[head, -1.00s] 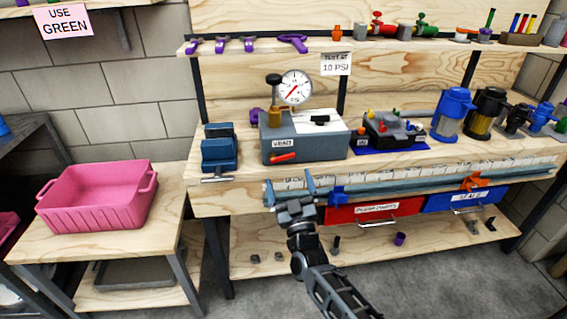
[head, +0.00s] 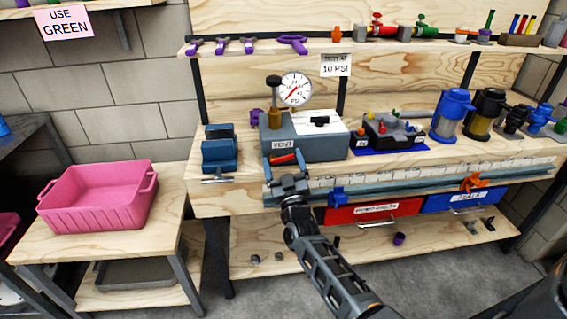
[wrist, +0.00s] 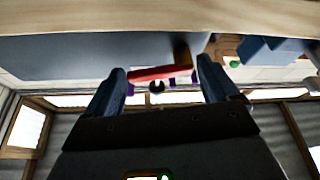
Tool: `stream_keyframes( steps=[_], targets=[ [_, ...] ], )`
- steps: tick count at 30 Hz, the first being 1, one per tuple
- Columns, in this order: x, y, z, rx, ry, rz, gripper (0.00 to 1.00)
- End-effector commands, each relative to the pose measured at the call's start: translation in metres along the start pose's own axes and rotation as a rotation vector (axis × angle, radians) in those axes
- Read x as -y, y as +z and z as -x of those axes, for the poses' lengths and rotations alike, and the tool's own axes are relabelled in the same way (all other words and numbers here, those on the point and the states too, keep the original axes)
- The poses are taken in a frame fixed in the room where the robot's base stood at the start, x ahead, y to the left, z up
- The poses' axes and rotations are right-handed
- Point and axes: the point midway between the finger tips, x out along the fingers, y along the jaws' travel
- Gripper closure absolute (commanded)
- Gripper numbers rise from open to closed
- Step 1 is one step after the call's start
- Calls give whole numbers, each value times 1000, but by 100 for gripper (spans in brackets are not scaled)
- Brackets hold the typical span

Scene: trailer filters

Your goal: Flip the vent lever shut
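The red vent lever (head: 284,159) is on the front face of the grey test box (head: 318,143), beside its VENT label (head: 283,145). It lies nearly level, its right end slightly higher in the head view. My gripper (head: 284,156) is open in front of the box, with its fingers at either side of the lever. In the wrist view, the lever (wrist: 160,73) shows between the two blue fingertips of my gripper (wrist: 160,82). I cannot tell whether either finger touches it. The dial gauge (head: 295,89) stands above the box.
A blue vise (head: 220,152) stands left of the box, and a black fixture (head: 388,135) on a blue mat stands right. A ruler strip (head: 420,174) runs along the bench's front edge. A pink bin (head: 97,200) is on the lower left table.

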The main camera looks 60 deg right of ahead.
Motion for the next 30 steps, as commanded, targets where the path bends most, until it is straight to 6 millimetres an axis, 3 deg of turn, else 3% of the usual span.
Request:
stream_keyframes(
  steps=[2,13,30],
  targets=[
    [0,0,0,0,0,0,20],
    [0,0,0,0,0,0,56],
    [2,6,3,-1,98,-237,56]
  ],
)
